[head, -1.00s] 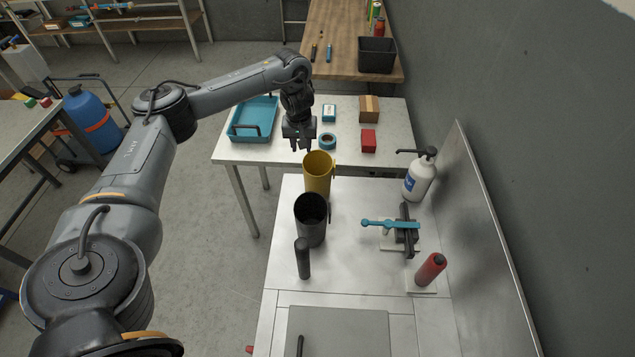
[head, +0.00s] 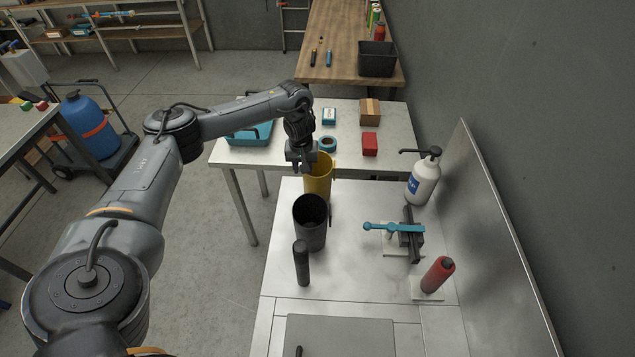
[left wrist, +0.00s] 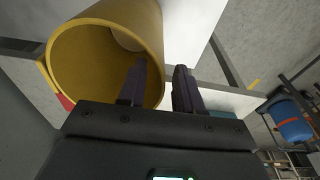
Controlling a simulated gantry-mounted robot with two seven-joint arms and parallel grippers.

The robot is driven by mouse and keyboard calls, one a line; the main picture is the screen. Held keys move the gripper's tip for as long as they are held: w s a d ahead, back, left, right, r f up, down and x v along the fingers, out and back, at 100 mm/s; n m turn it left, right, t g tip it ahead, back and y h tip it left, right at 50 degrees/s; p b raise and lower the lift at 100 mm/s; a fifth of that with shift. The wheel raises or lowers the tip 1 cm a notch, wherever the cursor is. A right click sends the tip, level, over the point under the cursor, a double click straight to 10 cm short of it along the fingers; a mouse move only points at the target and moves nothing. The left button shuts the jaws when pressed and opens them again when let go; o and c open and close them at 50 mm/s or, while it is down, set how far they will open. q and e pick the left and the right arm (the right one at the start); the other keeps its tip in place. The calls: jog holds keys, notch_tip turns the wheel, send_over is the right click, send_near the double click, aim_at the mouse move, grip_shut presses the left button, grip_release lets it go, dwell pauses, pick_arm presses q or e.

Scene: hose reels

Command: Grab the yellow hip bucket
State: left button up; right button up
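The yellow hip bucket (head: 319,188) stands upright at the far left end of the metal bench. Its open mouth faces my left gripper in the left wrist view (left wrist: 85,65). My left gripper (head: 301,169) is at the left side of the bucket's rim. In the left wrist view the gripper (left wrist: 162,78) is open, one finger inside the mouth and the other outside, with the wall between them. A gap shows beside the wall, though actual contact is hard to tell. My right gripper is not in view.
A dark cylinder (head: 311,228) stands just in front of the bucket, with a thin black cylinder (head: 301,263) nearer. A white pump bottle (head: 423,181), a blue-handled tool (head: 394,228) and a red bottle (head: 438,274) stand right. A white table (head: 232,154) adjoins behind.

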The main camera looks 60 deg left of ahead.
pick_arm(q)
jog(key=shift+f, duration=0.15)
grip_shut()
dwell(1.4)
